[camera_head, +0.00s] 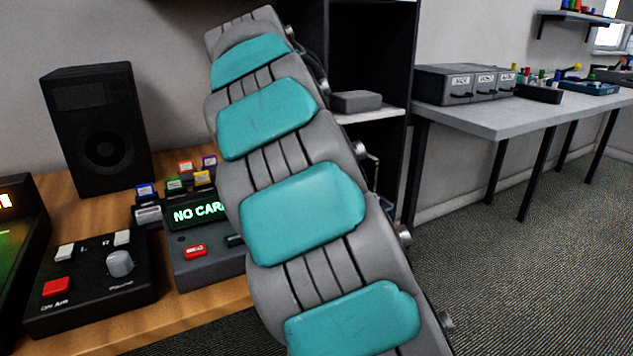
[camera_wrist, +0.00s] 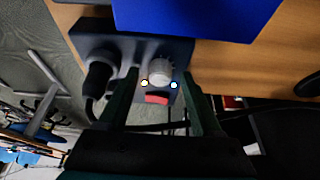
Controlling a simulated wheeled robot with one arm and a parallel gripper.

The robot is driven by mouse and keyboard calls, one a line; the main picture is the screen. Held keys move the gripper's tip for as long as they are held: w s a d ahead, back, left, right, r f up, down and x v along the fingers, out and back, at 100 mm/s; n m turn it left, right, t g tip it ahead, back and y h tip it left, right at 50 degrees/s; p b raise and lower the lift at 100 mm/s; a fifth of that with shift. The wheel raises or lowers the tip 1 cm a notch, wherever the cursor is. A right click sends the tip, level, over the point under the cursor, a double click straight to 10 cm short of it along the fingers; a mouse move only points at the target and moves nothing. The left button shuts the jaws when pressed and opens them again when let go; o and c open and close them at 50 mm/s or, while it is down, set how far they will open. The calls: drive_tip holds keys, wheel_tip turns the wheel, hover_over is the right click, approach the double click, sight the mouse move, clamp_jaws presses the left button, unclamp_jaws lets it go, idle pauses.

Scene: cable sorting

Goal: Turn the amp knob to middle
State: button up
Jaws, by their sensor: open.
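In the wrist view a pale grey round knob (camera_wrist: 161,71) sits on a dark box (camera_wrist: 205,50), which looks like the amp. Two small lights, one white and one blue, and a red switch (camera_wrist: 157,98) are just below the knob. My gripper (camera_wrist: 160,82) is open, with one dark green finger on each side of the knob. I cannot tell whether the fingers touch it. The knob's pointer is too small to read. In the head view my arm hides the gripper and this box.
A black plug with a cable (camera_wrist: 100,80) is left of the knob; a blue object (camera_wrist: 200,15) is above. In the head view, an On Air box (camera_head: 93,285) with another grey knob, a "NO CAR…" display unit (camera_head: 205,270) and a black speaker (camera_head: 98,130) stand on the wooden desk.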

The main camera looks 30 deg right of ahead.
drive_tip(key=shift+v, duration=2.65)
drive_tip(key=p+v, duration=0.2)
drive_tip(key=shift+r+p, duration=0.25)
drive_tip(key=shift+p, duration=0.05)
